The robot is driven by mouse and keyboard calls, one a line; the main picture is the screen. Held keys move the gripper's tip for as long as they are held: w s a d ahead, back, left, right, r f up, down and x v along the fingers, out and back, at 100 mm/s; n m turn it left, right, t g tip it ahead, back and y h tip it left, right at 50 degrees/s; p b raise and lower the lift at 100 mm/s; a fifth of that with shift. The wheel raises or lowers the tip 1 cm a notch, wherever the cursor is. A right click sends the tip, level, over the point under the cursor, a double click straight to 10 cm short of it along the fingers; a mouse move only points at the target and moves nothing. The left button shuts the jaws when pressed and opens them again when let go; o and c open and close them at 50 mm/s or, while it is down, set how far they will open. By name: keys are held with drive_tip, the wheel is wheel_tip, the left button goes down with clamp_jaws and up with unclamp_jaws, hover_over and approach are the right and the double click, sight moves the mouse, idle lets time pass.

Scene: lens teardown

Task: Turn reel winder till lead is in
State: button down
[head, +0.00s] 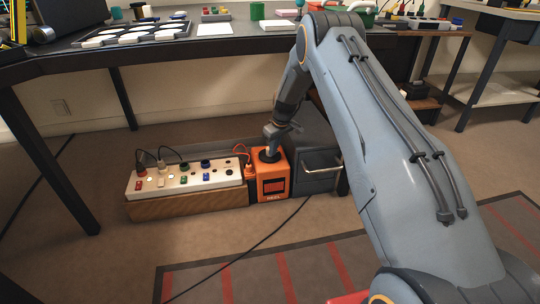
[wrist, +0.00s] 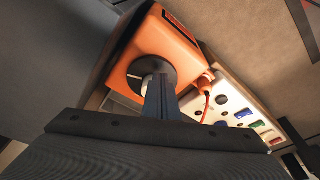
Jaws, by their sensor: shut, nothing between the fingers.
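The orange reel (head: 272,186) stands on the floor under the bench, at the right end of a white socket strip. Its winder is a dark round disc (wrist: 141,70) with a pale mark on its top face. A short red lead (wrist: 206,104) comes from an orange plug at the reel's side; it also shows as a red loop in the head view (head: 239,148). My gripper (head: 268,149) points down over the winder, shut and empty. In the wrist view its fingers (wrist: 160,90) overlap the disc and hide part of it; I cannot tell whether they touch.
The white socket strip (head: 190,178) with plugs and switches sits left of the reel on a wooden block. A grey drawer box (head: 318,178) stands close on the right. The bench (head: 225,45) overhangs behind. A black cable (head: 262,243) crosses the floor in front.

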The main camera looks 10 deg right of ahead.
idle(0.3)
drive_tip(key=shift+s+p, duration=0.35)
drive_tip(key=shift+p, duration=0.15)
drive_tip(key=w+p+v, duration=0.1)
drive_tip(key=p+v, duration=0.1)
drive_tip(key=v, duration=0.3)
drive_tip(key=shift+a+r+p, duration=0.25)
drive_tip(key=shift+r+p, duration=0.1)
drive_tip(key=shift+r, duration=0.2)
drive_tip(key=shift+d, duration=0.1)
